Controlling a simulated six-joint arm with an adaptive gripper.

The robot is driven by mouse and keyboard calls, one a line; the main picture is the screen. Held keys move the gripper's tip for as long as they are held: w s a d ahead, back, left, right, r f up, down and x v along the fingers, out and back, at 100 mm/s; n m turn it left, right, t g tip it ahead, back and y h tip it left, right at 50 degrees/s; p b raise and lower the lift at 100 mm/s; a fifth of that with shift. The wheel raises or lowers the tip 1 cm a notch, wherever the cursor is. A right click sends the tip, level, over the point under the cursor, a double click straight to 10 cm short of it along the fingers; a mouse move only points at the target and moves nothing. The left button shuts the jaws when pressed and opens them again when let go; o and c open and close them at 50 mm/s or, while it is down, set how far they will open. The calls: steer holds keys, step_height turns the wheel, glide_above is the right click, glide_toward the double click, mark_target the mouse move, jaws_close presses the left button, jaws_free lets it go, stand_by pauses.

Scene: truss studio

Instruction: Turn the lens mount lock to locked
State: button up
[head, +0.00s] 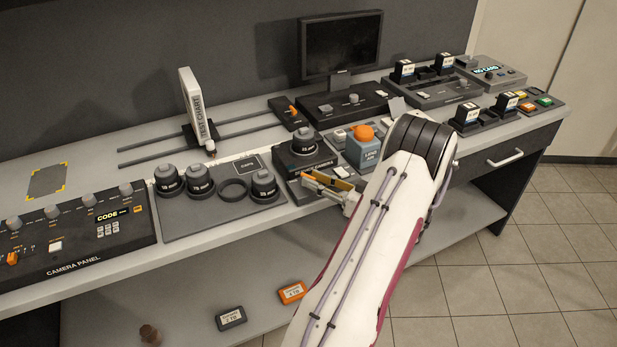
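The black camera unit (284,158), with a label ending in "CAMERA", stands at the middle of the bench. A lens (305,141) with a grey top sits on it. A small orange part (307,175) shows at the unit's front, by my fingertips; it may be the lens mount lock, but its setting cannot be read. My gripper (318,183) reaches in from the right, low over the front of the unit. Its fingers point left, close to the orange part. Whether they touch it or how far they are apart cannot be told at this size.
A lens tray (208,226) with several lenses and one empty ring lies left of the unit. A blue block (362,153) with an orange top stands close on the right, beside my arm. A camera panel (80,252) is at the left. The bench's front edge runs below my gripper.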

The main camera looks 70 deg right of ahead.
steer(key=shift+x, duration=1.35)
